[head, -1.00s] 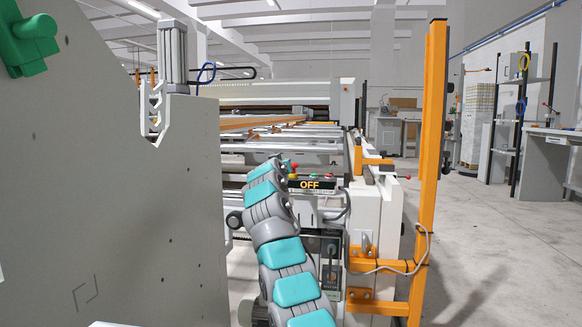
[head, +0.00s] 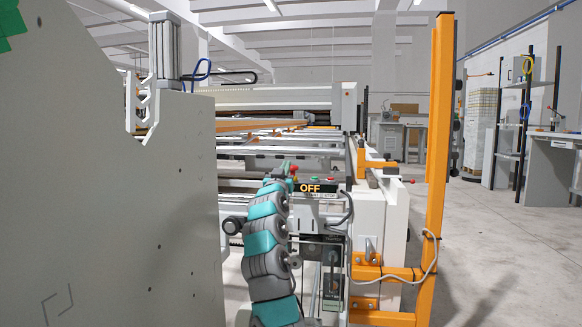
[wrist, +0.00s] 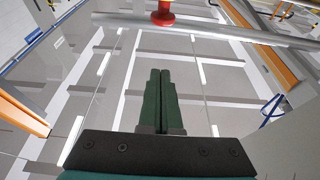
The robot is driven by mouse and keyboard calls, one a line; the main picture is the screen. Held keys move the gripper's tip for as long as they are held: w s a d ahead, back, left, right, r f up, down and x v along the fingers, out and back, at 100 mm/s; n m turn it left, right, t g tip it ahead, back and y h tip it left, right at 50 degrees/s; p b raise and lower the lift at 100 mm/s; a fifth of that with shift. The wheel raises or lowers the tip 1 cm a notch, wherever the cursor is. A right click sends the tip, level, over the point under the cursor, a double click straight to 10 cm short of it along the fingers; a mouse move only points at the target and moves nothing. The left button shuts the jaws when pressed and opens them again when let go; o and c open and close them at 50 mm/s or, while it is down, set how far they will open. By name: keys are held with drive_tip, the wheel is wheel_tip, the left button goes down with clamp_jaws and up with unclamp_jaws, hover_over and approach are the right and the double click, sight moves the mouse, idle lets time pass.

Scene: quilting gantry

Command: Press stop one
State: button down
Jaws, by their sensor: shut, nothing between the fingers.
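In the head view a small red button (head: 294,170) sits at the left end of the control box, beside the lit OFF display (head: 310,188). My gripper (wrist: 160,72) is shut and empty, its dark green fingers side by side and pointing towards the red button. A gap shows between fingertips and button in the wrist view. In the head view my gripper is small and partly hidden by my arm, so contact cannot be told there.
A large grey panel (head: 170,220) stands close on the left. An orange post (head: 440,130) with a hanging cable stands right of the machine's white end housing (head: 385,225). Open floor (head: 500,250) lies to the right.

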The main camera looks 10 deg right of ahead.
wheel_tip(320, 180, up, 3)
drive_tip(key=p, duration=1.1)
hover_over(292, 170)
drive_tip(key=f+b, duration=0.3)
drive_tip(key=shift+s+a+f, duration=0.1)
drive_tip(key=shift+s, duration=0.25)
drive_tip(key=shift+a+f+b, duration=0.1)
drive_tip(key=shift+f+b, duration=0.15)
drive_tip(key=shift+b, duration=0.05)
drive_tip(key=shift+f, duration=0.1)
drive_tip(key=shift+f, duration=1)
